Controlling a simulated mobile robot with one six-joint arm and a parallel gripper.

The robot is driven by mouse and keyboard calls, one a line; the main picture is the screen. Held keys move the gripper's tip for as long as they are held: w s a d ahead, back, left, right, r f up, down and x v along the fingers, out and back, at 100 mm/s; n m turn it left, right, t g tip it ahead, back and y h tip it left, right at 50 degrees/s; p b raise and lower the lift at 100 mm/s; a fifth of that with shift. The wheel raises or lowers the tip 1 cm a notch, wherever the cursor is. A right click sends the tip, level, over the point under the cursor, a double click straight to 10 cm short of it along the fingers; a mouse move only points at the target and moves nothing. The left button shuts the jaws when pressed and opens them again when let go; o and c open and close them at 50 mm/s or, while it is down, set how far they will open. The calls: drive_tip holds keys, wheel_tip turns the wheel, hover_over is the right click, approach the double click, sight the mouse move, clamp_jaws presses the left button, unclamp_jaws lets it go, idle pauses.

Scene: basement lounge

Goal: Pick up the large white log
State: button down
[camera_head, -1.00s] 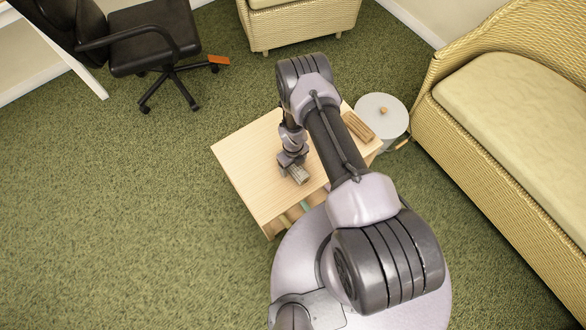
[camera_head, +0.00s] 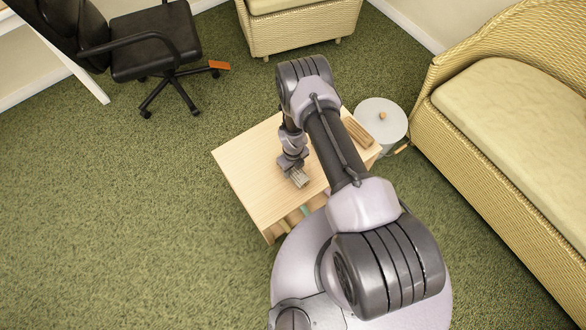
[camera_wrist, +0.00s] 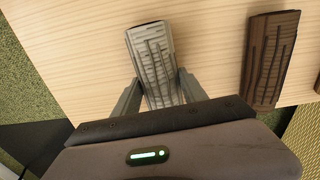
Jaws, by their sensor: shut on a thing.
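The large white log (camera_wrist: 153,55) is a pale grey-white piece with grooved bark, seen in the wrist view between the two fingers of my gripper (camera_wrist: 155,92). The fingers press on its sides near its lower end, and the gripper is shut on it. In the head view the log (camera_head: 300,178) shows at the tip of my gripper (camera_head: 295,170), over the light wooden table (camera_head: 245,165). I cannot tell whether it is clear of the tabletop. Its near end is hidden behind the gripper body in the wrist view.
A brown log (camera_wrist: 270,60) lies on the table to the right in the wrist view. Brown logs (camera_head: 357,132) also lie at the table's right end. A round grey bin (camera_head: 380,112) stands beyond, near the wicker sofa (camera_head: 500,150). An office chair (camera_head: 155,50) stands at upper left.

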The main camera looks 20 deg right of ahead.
drive_tip(key=r+p, duration=0.1)
drive_tip(key=s+r, duration=0.1)
drive_tip(key=shift+a+r+p, duration=0.2)
drive_tip(key=shift+r+p, duration=0.15)
drive_tip(key=shift+p, duration=0.05)
drive_tip(key=s+a+p, duration=0.1)
drive_tip(key=s+p, duration=0.1)
drive_tip(key=s, duration=0.1)
drive_tip(key=s+a+p, duration=0.2)
drive_tip(key=s, duration=0.2)
drive_tip(key=s+a+r+p, duration=0.1)
drive_tip(key=s+a+p, duration=0.1)
drive_tip(key=s, duration=0.2)
drive_tip(key=shift+s+a+r+p, duration=0.15)
drive_tip(key=shift+s+r+p, duration=0.1)
drive_tip(key=shift+p, duration=0.9)
drive_tip(key=s+p, duration=0.1)
drive_tip(key=p, duration=0.6)
drive_tip(key=shift+s+a, duration=0.1)
drive_tip(key=shift+a, duration=0.25)
drive_tip(key=shift+s+f+p, duration=0.1)
drive_tip(key=shift+s+p, duration=0.25)
drive_tip(key=shift+p, duration=0.7)
drive_tip(key=shift+a+f, duration=0.1)
drive_tip(key=shift+f, duration=0.1)
